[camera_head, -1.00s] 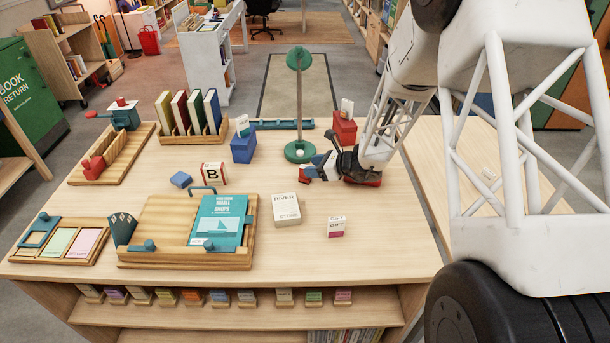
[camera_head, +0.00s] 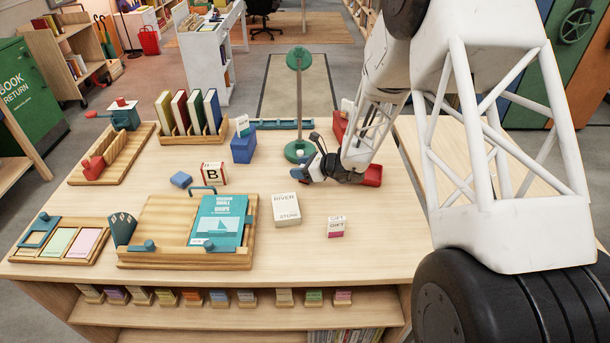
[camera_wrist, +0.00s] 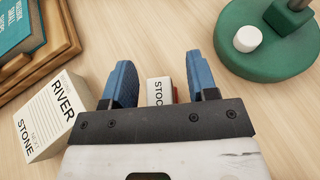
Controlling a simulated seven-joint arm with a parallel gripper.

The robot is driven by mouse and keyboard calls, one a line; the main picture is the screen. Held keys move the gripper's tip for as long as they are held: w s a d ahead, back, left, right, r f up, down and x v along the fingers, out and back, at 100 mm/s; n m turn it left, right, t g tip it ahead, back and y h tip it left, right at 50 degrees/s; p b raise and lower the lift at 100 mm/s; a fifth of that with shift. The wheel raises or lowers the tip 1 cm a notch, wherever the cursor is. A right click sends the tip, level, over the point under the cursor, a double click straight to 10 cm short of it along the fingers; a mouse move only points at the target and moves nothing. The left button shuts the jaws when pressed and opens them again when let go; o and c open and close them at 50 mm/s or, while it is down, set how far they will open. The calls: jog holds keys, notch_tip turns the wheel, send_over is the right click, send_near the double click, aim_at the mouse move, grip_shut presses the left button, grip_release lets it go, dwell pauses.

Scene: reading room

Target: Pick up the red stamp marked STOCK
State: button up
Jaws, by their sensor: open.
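The stamp (camera_wrist: 157,92) shows in the wrist view as a small block with a white face reading "STOC" and a strip of red along its right side. The rest is hidden below the edge of my gripper. My gripper (camera_wrist: 161,70), with two blue fingers, is open. The stamp lies in the gap between the fingers, with a visible space on its left; it is close to the right finger, and I cannot tell whether they touch. In the head view my gripper (camera_head: 316,168) is low over the table beside the green lamp base, and I cannot make out the stamp there.
The green lamp base (camera_head: 301,151) stands close behind my gripper. A white RIVER STONE box (camera_head: 286,210) and a small white-and-pink box (camera_head: 336,227) stand nearer the front. A red tray (camera_head: 374,175) lies right of the gripper. A blue block (camera_head: 243,149) stands left of the lamp.

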dwell(0.5)
grip_shut()
dwell(0.3)
jog(key=shift+r, duration=0.8)
notch_tip(320, 180, up, 2)
jog(key=s+d, duration=0.1)
jog(key=s, duration=0.6)
jog(key=s+d+r, duration=0.1)
jog(key=s+d, duration=0.1)
jog(key=s, duration=0.6)
jog(key=shift+s+d+r, duration=0.2)
jog(key=shift+s+d, duration=0.1)
